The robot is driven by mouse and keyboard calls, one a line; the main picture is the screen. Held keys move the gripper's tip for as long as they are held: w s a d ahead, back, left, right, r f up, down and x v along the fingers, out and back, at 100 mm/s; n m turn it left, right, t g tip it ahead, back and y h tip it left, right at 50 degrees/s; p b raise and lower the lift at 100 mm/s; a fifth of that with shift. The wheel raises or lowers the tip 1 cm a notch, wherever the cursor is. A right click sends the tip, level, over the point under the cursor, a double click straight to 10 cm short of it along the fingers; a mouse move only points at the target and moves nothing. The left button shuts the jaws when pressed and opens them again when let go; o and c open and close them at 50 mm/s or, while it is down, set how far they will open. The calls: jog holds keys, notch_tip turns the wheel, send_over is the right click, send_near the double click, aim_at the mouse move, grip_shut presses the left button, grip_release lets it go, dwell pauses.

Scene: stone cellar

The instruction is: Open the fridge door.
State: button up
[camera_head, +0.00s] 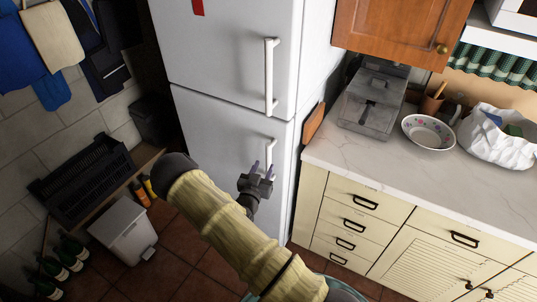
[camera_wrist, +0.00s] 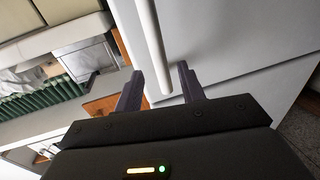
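The white fridge (camera_head: 225,60) has an upper door and a lower door (camera_head: 215,130); both look shut. A long white handle (camera_head: 270,75) is on the upper door and a second white handle (camera_head: 272,153) is on the lower door. My gripper (camera_head: 263,170) is at the lower handle's lower part. In the wrist view a white handle bar (camera_wrist: 152,45) runs in between the two dark fingers (camera_wrist: 160,88), with a visible gap on both sides. My gripper is open and not closed on the bar. The lower end of the handle is partly hidden by my gripper in the head view.
A counter (camera_head: 400,170) with cream drawers stands right of the fridge, holding a grey metal box (camera_head: 372,98), a bowl (camera_head: 429,131) and a white bag (camera_head: 497,137). A white bin (camera_head: 123,230), black crate (camera_head: 82,180) and bottles are at left. Tiled floor before the fridge shows free room.

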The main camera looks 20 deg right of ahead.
aim_at(267, 159)
jog(key=p+x, duration=0.1)
jog(key=x, duration=0.5)
jog(key=shift+w+d, duration=0.15)
jog(key=shift+c, duration=0.3)
grip_shut()
